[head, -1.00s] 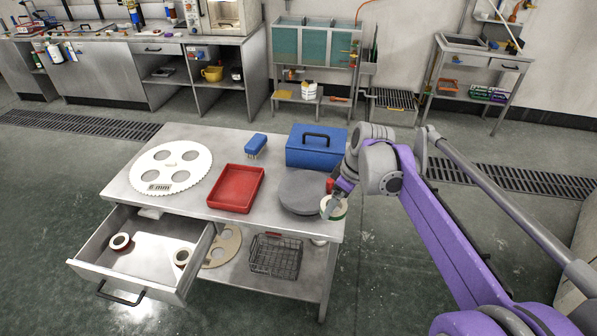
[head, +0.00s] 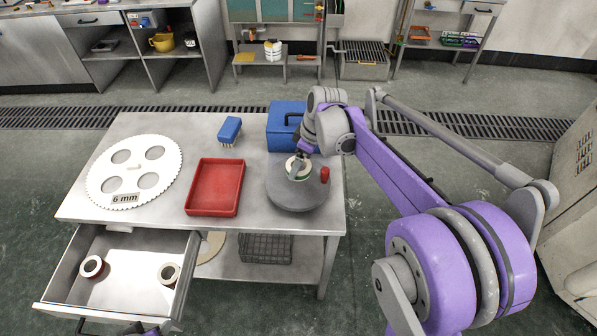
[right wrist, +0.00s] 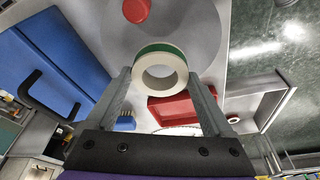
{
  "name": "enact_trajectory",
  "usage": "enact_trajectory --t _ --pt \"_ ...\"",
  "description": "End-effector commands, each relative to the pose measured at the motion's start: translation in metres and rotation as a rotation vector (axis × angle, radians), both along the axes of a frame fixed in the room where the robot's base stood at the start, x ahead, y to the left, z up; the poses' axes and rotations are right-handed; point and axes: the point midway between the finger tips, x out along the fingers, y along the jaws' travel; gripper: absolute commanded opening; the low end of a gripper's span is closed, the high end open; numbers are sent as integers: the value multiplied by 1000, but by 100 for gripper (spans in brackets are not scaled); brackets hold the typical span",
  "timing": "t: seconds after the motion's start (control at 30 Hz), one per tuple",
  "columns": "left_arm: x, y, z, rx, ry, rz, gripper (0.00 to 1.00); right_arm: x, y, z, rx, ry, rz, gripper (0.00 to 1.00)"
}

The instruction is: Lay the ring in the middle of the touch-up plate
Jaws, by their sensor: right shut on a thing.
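The ring (head: 291,168) is pale with a green band. My right gripper (head: 299,164) is shut on it, over the far half of the round grey touch-up plate (head: 292,197). In the right wrist view the ring (right wrist: 160,80) sits between the fingertips of the gripper (right wrist: 160,78), with the plate (right wrist: 195,28) behind it. I cannot tell whether the ring touches the plate. A red knob (head: 325,174) shows at the plate's right side. Part of what looks like my left gripper (head: 143,328) shows at the bottom edge near the drawer handle; its fingers are unclear.
A red tray (head: 215,187) lies left of the plate, a blue box (head: 282,132) behind it. A blue brush (head: 230,130) and a toothed white disc (head: 110,180) marked 6 mm are on the table.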

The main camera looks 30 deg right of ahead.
Motion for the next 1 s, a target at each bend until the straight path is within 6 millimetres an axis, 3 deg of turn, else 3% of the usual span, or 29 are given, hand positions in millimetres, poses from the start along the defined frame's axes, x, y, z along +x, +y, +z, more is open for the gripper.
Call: enact_trajectory --t 0.33,0.73,0.77,0.83,1.0 --pt "-1 0 -3 0 1 0 50 0 0 -41 0 0 0 14" --pt "-1 0 -6 0 3 0 50 0 0 -47 0 0 0 14" --pt "-1 0 -6 0 3 0 50 0 0 -47 0 0 0 88" --pt "-1 0 -5 0 2 0 50 0 0 -47 0 0 0 100" --pt "-1 0 -5 0 2 0 50 0 0 -46 0 0 0 100"
